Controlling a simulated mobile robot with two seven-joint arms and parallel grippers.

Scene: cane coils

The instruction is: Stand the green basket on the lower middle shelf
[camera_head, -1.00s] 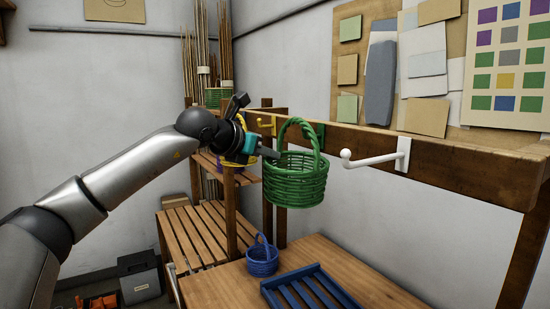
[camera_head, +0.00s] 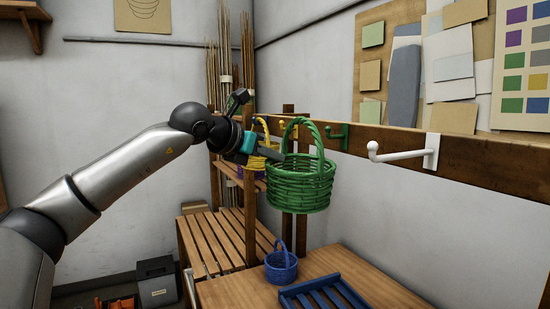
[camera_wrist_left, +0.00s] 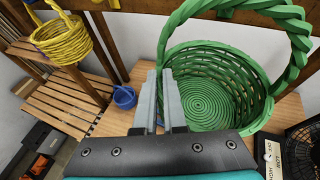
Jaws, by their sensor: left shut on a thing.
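The green basket (camera_head: 300,188) is woven, with a tall arched handle, and hangs upright in the air in front of the hook rail. My left gripper (camera_head: 280,158) is shut on it at its left side, near the rim and the handle's foot. In the left wrist view the gripper's fingers (camera_wrist_left: 160,98) are close together, with the basket (camera_wrist_left: 215,85) just beyond and to the right; the exact grip is partly hidden. A slatted wooden shelf (camera_head: 215,240) stands low at the left, with a smaller slatted one (camera_head: 232,171) above it. My right gripper is out of view.
A yellow basket (camera_wrist_left: 62,40) hangs by the rail post. A green hook (camera_head: 337,134) and a white hook (camera_head: 400,152) are empty. A blue basket (camera_head: 281,268) and blue slatted tray (camera_head: 322,295) sit on the bench below. The low slatted shelf's top looks mostly clear.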

